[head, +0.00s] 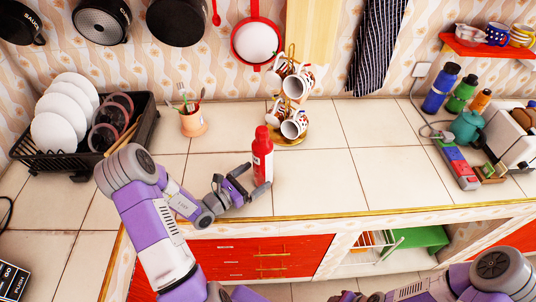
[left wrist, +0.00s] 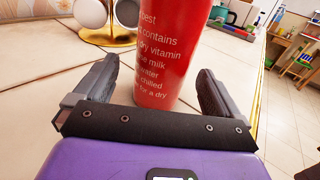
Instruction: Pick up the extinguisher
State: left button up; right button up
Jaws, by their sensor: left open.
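The extinguisher is a red cylinder (head: 262,160) with a narrower red top, standing upright on the tiled counter near its front edge. White print shows on its side in the left wrist view (left wrist: 165,55), where its top is cut off. My left gripper (head: 252,181) is open beside its lower part, reaching in from the left. In the left wrist view, one finger of the left gripper (left wrist: 158,88) is on each side of the red body, with a visible gap at the left finger. My right arm shows at the lower right of the head view; its gripper is not visible.
A gold mug stand (head: 291,141) with white mugs is just behind the extinguisher. Bottles and a toaster (head: 510,140) are at the right. The counter right of the extinguisher is clear.

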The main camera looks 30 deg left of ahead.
aim_at(267, 166)
pick_arm(q)
jog(key=shift+w+d+r, duration=0.35)
jog(key=shift+w+d, duration=0.05)
jog(key=shift+w, duration=0.15)
jog(key=x, duration=0.4)
jog(key=shift+w+r, duration=0.15)
jog(key=shift+r, duration=0.05)
jog(key=shift+c, duration=0.3)
jog(key=shift+r, duration=0.1)
jog(key=c, duration=1.4)
